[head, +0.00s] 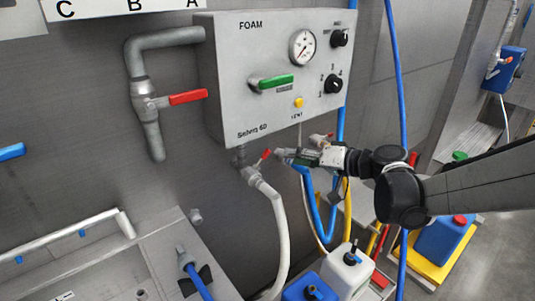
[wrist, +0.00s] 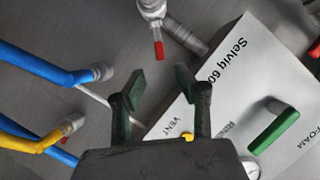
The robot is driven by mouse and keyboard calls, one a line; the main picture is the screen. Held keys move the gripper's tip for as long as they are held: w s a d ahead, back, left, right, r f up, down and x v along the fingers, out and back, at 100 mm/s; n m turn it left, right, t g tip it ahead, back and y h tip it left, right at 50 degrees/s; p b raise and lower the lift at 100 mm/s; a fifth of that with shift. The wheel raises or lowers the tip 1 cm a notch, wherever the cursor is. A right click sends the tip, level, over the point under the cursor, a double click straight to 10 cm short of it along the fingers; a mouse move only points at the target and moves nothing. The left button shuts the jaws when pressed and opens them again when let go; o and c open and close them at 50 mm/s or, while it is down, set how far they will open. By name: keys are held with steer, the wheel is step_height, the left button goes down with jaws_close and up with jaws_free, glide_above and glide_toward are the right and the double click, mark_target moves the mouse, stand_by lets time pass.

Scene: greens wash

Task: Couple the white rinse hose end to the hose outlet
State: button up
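The white rinse hose (head: 281,225) hangs in a curve under the left side of the FOAM box in the head view. Its upper end meets the grey outlet fitting (head: 249,175), beside a small red lever (head: 263,157); I cannot tell whether the joint is fully seated. The outlet fitting with its red lever also shows at the top of the wrist view (wrist: 152,10). My gripper (head: 285,155) is just right of this fitting, under the box. In the wrist view its green fingers (wrist: 158,82) are spread with nothing between them. The hose itself is out of the wrist view.
The FOAM box (head: 230,90) stands close above my gripper. Blue (wrist: 45,68) and yellow (wrist: 25,135) hoses hang beside it. White (head: 347,268) and blue (head: 310,289) canisters stand below. A blue hose (head: 198,283) ends in a grey connector at the lower left.

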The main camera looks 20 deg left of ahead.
mark_target(268, 154)
steer(key=x, duration=1)
steer(key=shift+w+a, duration=0.1)
steer(key=shift+a, duration=0.2)
jaws_close()
